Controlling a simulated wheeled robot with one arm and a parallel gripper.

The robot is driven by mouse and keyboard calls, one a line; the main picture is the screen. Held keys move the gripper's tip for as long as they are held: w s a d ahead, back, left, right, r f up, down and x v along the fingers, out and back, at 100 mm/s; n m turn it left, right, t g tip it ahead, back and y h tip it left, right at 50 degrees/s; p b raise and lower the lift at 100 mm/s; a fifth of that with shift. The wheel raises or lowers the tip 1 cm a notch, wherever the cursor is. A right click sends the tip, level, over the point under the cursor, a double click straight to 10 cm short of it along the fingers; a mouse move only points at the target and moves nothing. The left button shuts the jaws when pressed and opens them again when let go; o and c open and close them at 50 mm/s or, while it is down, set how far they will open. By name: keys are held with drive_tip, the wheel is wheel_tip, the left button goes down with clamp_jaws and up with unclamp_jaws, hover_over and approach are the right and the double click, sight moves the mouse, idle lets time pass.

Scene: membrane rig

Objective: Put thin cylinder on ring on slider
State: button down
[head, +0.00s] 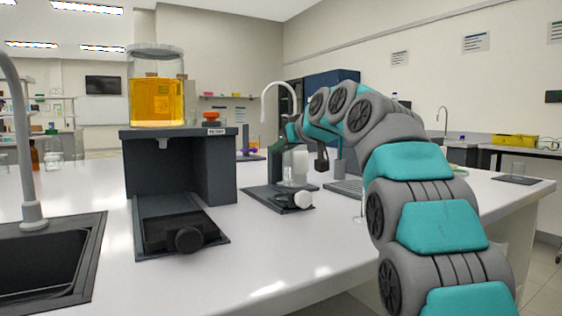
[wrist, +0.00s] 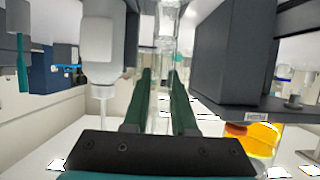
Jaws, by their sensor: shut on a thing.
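My gripper (wrist: 160,73) has its two dark green fingers closed on a clear thin cylinder (wrist: 161,45), seen between and beyond the fingertips in the wrist view. In the head view my gripper reaches over the small rig in the middle of the bench, and a clear cylinder (head: 300,165) shows there above the rig.
A larger dark rig (head: 180,150) stands left of the small one. It carries a jar of orange liquid (head: 157,100) and has a black-knobbed slider (head: 188,239) in front. A sink (head: 45,260) with a tap is at the far left. The white bench front is clear.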

drive_tip(key=shift+w+a+f, duration=0.1)
drive_tip(key=shift+w+f, duration=0.1)
drive_tip(key=shift+f, duration=1.55)
drive_tip(key=shift+f+b, duration=0.15)
drive_tip(key=shift+b, duration=0.15)
drive_tip(key=c, duration=0.7)
unclamp_jaws()
drive_tip(key=shift+r, duration=0.25)
drive_tip(key=b+v, duration=0.1)
drive_tip(key=v, duration=1.1)
drive_tip(key=shift+f, duration=0.15)
